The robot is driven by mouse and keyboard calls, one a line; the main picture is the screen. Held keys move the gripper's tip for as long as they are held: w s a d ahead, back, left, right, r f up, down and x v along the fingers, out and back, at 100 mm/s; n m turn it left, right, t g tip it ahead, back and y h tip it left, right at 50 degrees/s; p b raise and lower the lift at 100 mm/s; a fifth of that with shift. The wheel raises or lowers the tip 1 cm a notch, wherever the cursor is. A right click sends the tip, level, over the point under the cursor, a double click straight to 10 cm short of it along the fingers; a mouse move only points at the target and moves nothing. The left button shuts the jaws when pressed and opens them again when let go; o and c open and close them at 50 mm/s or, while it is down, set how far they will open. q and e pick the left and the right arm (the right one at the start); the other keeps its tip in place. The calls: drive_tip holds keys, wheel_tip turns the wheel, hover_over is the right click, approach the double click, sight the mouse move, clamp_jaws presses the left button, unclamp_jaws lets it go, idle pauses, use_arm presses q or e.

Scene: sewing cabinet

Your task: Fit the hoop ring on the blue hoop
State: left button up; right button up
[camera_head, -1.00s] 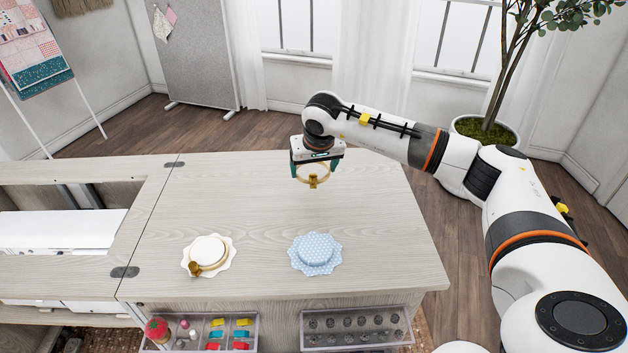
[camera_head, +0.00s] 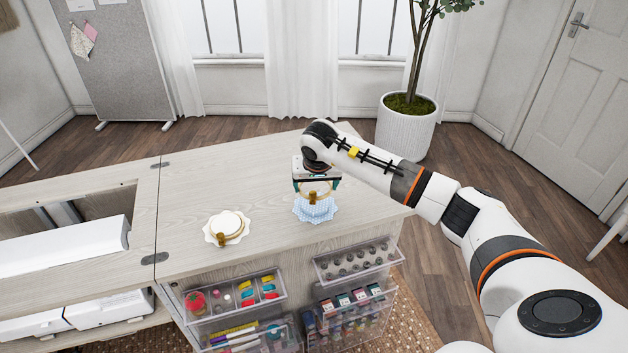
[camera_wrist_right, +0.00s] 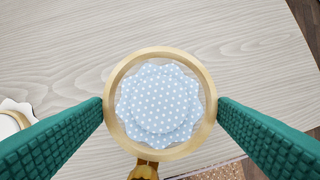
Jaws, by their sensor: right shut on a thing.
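The blue hoop, covered in blue dotted cloth with a scalloped edge, lies on the cabinet top and shows in the head view (camera_head: 315,212) and the right wrist view (camera_wrist_right: 158,104). The wooden hoop ring (camera_wrist_right: 112,78), with a brass clasp (camera_wrist_right: 143,171), is between the green fingers of my right gripper (camera_wrist_right: 160,103). My right gripper (camera_head: 317,187) is shut on the ring. In the wrist view the ring frames the blue hoop, which sits slightly low inside it. The ring appears above the hoop; the exact gap cannot be told. My left gripper is not in view.
A white hoop with a brass clasp (camera_head: 226,228) lies to the left on the cabinet top (camera_head: 200,190). Clear trays with threads and bobbins (camera_head: 357,260) hang on the front side. The cabinet top behind the hoops is clear.

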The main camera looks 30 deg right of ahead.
sight(316, 206)
drive_tip(key=shift+w+d+f, duration=0.1)
drive_tip(key=shift+f, duration=0.25)
drive_tip(key=shift+f+b, duration=0.4)
drive_tip(key=shift+b, duration=0.15)
drive_tip(key=shift+f, duration=0.35)
drive_tip(key=shift+f+b, duration=0.85)
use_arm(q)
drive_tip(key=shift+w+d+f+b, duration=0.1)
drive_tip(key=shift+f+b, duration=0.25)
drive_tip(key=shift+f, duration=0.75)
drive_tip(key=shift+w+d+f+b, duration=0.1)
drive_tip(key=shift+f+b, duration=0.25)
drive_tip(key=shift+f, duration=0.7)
use_arm(e)
drive_tip(key=shift+f, duration=1.1)
use_arm(q)
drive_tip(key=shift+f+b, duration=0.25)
drive_tip(key=shift+b, duration=0.05)
use_arm(e)
drive_tip(key=shift+f, duration=0.4)
drive_tip(key=o, duration=0.9)
